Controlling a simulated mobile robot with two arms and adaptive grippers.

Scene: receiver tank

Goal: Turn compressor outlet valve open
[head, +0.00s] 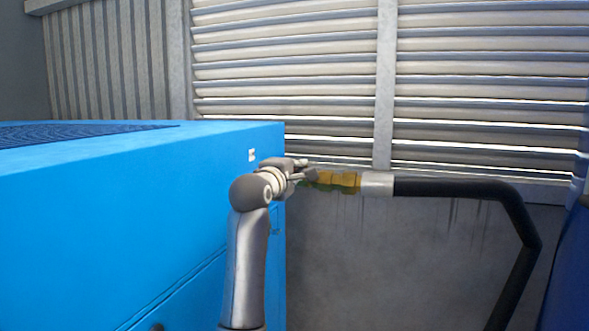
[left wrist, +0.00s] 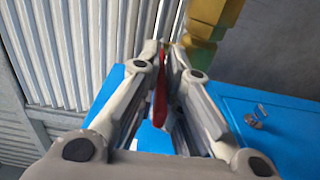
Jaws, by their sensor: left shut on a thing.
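The compressor outlet valve (head: 337,182) is a brass-yellow fitting beside the blue compressor, joined on its right to a silver coupling and black hose. Its yellow body also shows at the top of the left wrist view (left wrist: 207,25). My left gripper (head: 306,172) is at the valve's left end in the head view. In the left wrist view, the left gripper (left wrist: 166,52) is shut on the red valve handle (left wrist: 160,97), which lies between its fingers. The handle is hidden in the head view. My right gripper is not in view.
The blue compressor (head: 130,190) fills the left side, close to my left arm. The black hose (head: 460,188) runs right and bends down. A louvred wall (head: 480,90) stands behind. A dark blue surface (head: 572,260) is at the right edge.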

